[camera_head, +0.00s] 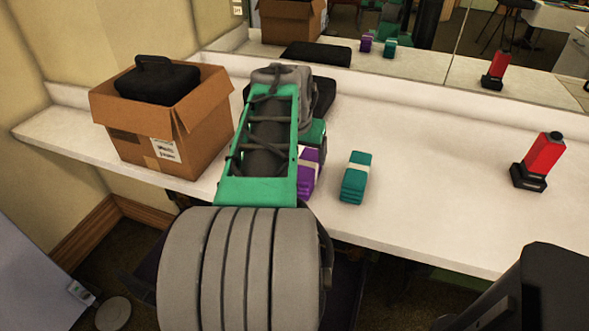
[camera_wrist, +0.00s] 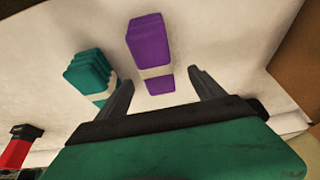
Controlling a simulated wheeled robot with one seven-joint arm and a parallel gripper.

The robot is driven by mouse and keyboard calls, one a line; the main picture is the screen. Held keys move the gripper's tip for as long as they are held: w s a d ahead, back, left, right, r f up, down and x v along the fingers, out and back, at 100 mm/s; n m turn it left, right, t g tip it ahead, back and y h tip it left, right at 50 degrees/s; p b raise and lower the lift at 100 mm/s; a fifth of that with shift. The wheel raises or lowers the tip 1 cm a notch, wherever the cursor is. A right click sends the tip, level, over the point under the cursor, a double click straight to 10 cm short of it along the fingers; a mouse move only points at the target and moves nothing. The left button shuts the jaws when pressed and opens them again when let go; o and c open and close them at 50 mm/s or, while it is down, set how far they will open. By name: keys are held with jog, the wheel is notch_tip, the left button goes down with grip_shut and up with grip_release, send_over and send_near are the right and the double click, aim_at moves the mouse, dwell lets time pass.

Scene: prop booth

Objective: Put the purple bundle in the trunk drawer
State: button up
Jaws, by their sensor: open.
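The purple bundle (camera_head: 308,172), with a pale band, lies on the white counter, partly hidden behind my arm in the head view. In the wrist view the purple bundle (camera_wrist: 150,45) shows whole, its banded near end between my fingertips in the picture. My gripper (camera_wrist: 162,78) is open, with one finger on each side of that end and no visible contact. I cannot tell how far above it the fingers are. In the head view my arm hides the gripper's fingers. I cannot make out the trunk drawer in either view.
A teal bundle (camera_head: 356,177) lies just right of the purple one. A cardboard box (camera_head: 205,120) holding a black case (camera_head: 157,82) stands left. A red-and-black bottle-like object (camera_head: 540,160) stands far right. The counter (camera_head: 440,190) is clear between. A mirror (camera_head: 420,60) runs behind.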

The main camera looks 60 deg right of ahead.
aim_at(308, 170)
jog(key=shift+d+f+b, duration=0.15)
jog(key=shift+f+b, duration=0.25)
jog(key=shift+s+d+f, duration=0.1)
jog(key=shift+s+f, duration=0.1)
jog(key=shift+f, duration=0.3)
jog(key=x, duration=0.3)
jog(key=b+x, duration=0.1)
jog(key=x, duration=0.2)
jog(key=shift+s+f, duration=0.1)
jog(key=shift+f, duration=0.35)
jog(key=shift+r, duration=0.1)
grip_shut()
